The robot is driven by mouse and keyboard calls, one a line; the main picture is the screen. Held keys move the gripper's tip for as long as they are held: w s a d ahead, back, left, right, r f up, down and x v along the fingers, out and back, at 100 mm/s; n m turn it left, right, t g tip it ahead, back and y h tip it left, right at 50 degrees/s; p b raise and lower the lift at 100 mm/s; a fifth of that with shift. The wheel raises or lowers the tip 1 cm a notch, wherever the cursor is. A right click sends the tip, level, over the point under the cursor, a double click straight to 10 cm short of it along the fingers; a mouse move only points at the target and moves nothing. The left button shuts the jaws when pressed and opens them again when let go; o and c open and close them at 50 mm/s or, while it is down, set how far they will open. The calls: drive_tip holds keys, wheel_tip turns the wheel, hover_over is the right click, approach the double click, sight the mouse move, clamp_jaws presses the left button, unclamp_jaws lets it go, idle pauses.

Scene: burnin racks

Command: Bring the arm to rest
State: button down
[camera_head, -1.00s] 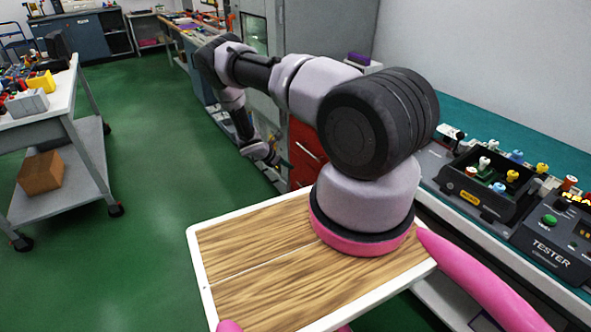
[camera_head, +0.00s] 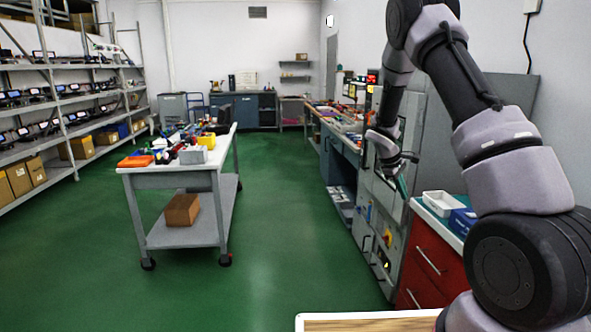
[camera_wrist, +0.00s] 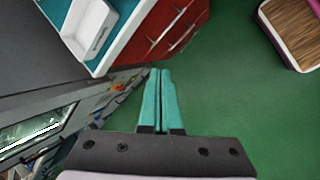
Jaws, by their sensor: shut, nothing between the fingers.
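My arm rises at the right of the head view and bends down at the top, with my gripper (camera_head: 402,186) hanging in front of the grey cabinet (camera_head: 378,215). In the wrist view my gripper (camera_wrist: 160,72) shows its two teal fingers side by side, shut and empty. They point down past the red drawer unit (camera_wrist: 165,38) with green floor under them. Nothing is seen touching the fingers.
A grey cart (camera_head: 180,182) with tools and a cardboard box (camera_head: 182,210) stands at the left. Shelving (camera_head: 62,130) lines the left wall. A white tray (camera_head: 440,204) and a blue bin (camera_head: 463,222) lie on the red drawer unit (camera_head: 436,262). The green floor (camera_head: 275,240) between is clear.

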drive_tip(key=s+a+r+m+t+y, duration=0.1)
drive_tip(key=s+a+r+m, duration=0.15)
drive_tip(key=s+r, duration=0.4)
drive_tip(key=s+a+r+m+t+y, duration=0.1)
drive_tip(key=s+r+m+y, duration=0.2)
drive_tip(key=r, duration=0.7)
drive_tip(key=s+a+r+m+t, duration=0.1)
drive_tip(key=s+a+r+m, duration=0.1)
drive_tip(key=s+r, duration=0.5)
drive_tip(key=s+a+r+m+t+y, duration=0.1)
drive_tip(key=s+a+r+m, duration=0.1)
drive_tip(key=s, duration=0.7)
drive_tip(key=s+a+r+m+t+y, duration=0.2)
drive_tip(key=s+a+r+m, duration=0.1)
drive_tip(key=s+r, duration=0.4)
drive_tip(key=shift+s+a+r, duration=0.15)
drive_tip(key=shift+s+a, duration=0.65)
drive_tip(key=shift+s, duration=0.25)
